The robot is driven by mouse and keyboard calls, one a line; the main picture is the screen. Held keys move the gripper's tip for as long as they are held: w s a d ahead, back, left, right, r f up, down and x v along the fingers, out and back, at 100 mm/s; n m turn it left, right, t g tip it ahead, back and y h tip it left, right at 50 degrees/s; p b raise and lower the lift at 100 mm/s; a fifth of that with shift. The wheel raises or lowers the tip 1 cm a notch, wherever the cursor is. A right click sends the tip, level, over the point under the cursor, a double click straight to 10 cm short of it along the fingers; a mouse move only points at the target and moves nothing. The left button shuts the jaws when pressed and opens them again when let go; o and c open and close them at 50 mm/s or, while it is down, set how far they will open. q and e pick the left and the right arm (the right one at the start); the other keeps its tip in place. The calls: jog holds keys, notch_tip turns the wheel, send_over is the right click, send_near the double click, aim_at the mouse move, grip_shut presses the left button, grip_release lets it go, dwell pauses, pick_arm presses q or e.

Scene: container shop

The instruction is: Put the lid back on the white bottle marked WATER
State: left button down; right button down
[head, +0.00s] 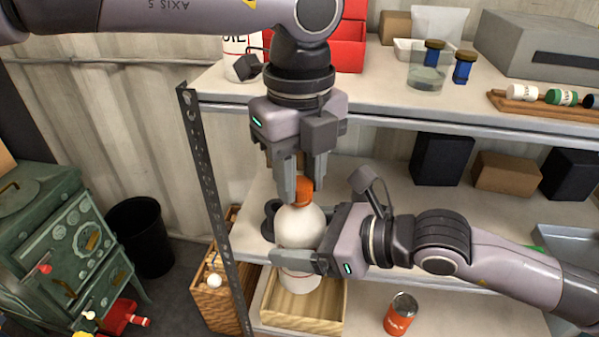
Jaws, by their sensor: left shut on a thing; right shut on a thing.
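The white bottle (298,228) is upright in front of the shelf, its round shoulder showing above my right gripper (300,256). That gripper comes from the right and is shut on the bottle's body. Its near finger covers part of the bottle, and I cannot read any WATER marking. My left gripper (303,188) points down from above and is shut on the orange lid (303,190). The lid is at the bottle's top, in line with the neck. I cannot tell whether it is seated or only touching, since the fingers hide part of it.
A shallow wooden tray (328,322) lies below the bottle, with an orange can (400,314) to its right. A metal shelf post (213,190) stands close on the left.

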pick_arm(q)
jog(key=m, duration=0.7)
jog(key=shift+m, duration=0.3)
jog(key=m, duration=0.8)
jog(key=shift+f, duration=0.1)
jog(key=m, duration=1.5)
jog(key=c, duration=0.7)
grip_release()
jog(key=shift+c, duration=0.2)
